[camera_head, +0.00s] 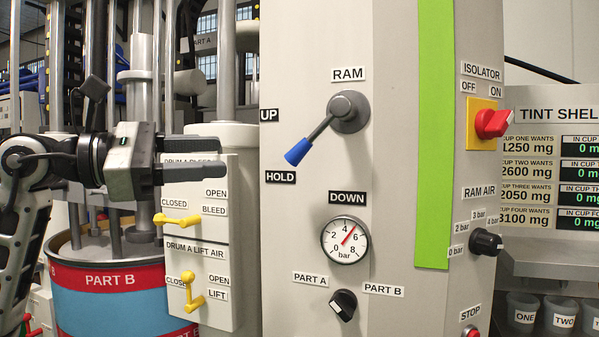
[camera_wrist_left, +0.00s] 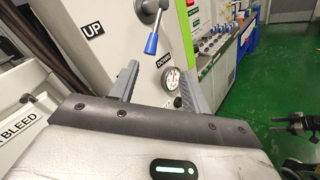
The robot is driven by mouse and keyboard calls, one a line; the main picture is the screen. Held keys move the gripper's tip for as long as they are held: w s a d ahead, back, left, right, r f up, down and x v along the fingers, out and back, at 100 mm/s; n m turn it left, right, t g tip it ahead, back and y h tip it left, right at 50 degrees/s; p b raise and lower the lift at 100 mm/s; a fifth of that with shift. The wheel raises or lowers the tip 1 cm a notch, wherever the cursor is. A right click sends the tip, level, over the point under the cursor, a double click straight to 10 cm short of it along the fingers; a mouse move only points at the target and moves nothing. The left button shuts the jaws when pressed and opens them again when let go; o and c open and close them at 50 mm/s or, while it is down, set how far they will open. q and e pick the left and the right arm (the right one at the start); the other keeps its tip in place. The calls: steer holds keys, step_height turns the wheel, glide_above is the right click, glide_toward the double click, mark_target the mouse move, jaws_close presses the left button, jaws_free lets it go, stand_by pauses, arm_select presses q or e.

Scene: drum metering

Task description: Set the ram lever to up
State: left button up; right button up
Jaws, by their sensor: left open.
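The ram lever (camera_head: 319,130) has a round grey hub below the RAM label and a grey arm ending in a blue tip. It points down-left, its tip near the HOLD label (camera_head: 280,176) and below the UP label (camera_head: 269,115). It also shows in the left wrist view (camera_wrist_left: 152,38), beyond my fingers. My left gripper (camera_head: 221,158) is open and empty, left of the blue tip in the head view and apart from it. In the left wrist view its two fingers (camera_wrist_left: 158,75) stand wide apart. A dark gripper shape (camera_wrist_left: 293,122), probably my right one, shows at the right edge there.
Yellow valve handles (camera_head: 178,219) on a white box and the PART B drum (camera_head: 110,295) are near my left gripper. A pressure gauge (camera_head: 345,241) and a black PART A/PART B knob (camera_head: 343,304) sit below the lever. A red isolator switch (camera_head: 492,123) is further right.

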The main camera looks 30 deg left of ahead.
mark_target(292, 147)
arm_select(q)
steer(key=shift+t+y, duration=0.3)
steer(key=shift+y, duration=0.3)
steer(key=p+x, duration=0.3)
steer(key=x, duration=0.1)
steer(key=r+p+x, duration=0.1)
steer(key=p+x, duration=0.1)
steer(key=x, duration=0.3)
steer(key=p+x, duration=0.3)
steer(key=x, duration=0.2)
steer(key=shift+w+a+r+p, duration=0.1)
steer(key=shift+a+r+p, duration=0.1)
steer(key=shift+p, duration=0.15)
steer(key=shift+w+d+f, duration=0.2)
steer(key=shift+w, duration=0.05)
arm_select(e)
steer(key=r, duration=0.1)
steer(key=d+r, duration=0.1)
steer(key=r, duration=0.1)
steer(key=shift+s+d+r+n+g+h, duration=0.1)
steer(key=shift+d+r+n+g+h, duration=0.1)
steer(key=shift+n+g+h, duration=0.15)
arm_select(q)
steer(key=shift+c, duration=0.7)
jaws_close()
steer(key=shift+a, duration=0.1)
arm_select(e)
steer(key=shift+s+f, duration=0.1)
steer(key=shift+f, duration=0.05)
